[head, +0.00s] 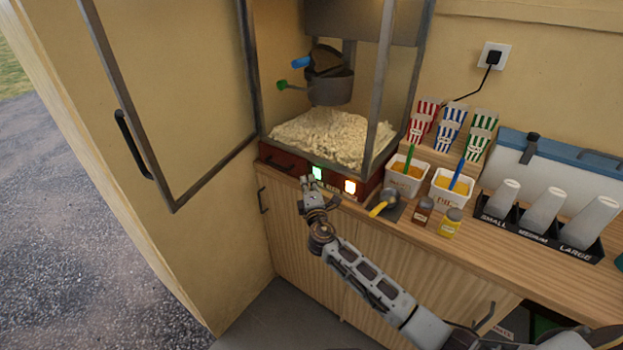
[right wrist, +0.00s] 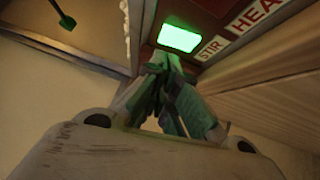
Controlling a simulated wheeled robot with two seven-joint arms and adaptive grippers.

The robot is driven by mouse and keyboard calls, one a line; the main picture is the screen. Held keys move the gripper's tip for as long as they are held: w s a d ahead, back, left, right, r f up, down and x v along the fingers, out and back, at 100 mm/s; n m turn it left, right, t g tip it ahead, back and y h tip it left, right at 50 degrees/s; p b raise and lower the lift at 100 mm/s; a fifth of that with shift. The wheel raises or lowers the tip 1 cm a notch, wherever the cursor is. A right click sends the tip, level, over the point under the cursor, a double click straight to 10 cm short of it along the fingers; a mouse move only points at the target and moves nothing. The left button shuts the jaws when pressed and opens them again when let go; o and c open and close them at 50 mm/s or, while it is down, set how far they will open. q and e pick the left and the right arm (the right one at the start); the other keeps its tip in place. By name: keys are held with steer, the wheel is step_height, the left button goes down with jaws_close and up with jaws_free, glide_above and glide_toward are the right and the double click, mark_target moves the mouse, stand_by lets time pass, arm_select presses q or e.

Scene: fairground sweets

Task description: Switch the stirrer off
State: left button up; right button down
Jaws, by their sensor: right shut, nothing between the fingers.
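The popcorn machine (head: 262,95) stands on the counter with its glass door swung open to the left. On its red front base is a lit green switch (head: 317,173), the stirrer switch; in the right wrist view it glows green (right wrist: 180,38) beside a label reading STIR. A lit orange-white switch (head: 350,187) sits to its right. My right gripper (head: 307,181) is shut and empty, its fingertips (right wrist: 165,62) just below the green switch; I cannot tell whether they touch it. My left gripper is not in view.
The open door (head: 183,205) hangs left of my right arm. Right of the machine stand two white tubs (head: 405,178), a scoop with a yellow handle (head: 384,203), two small jars (head: 450,223) and a cup rack (head: 532,230). The space before the cabinet is free.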

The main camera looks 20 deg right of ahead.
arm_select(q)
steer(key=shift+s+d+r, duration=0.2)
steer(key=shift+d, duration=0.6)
arm_select(e)
steer(key=shift+w+d+r, duration=0.1)
steer(key=shift+w+d, duration=0.45)
steer(key=shift+d, duration=0.2)
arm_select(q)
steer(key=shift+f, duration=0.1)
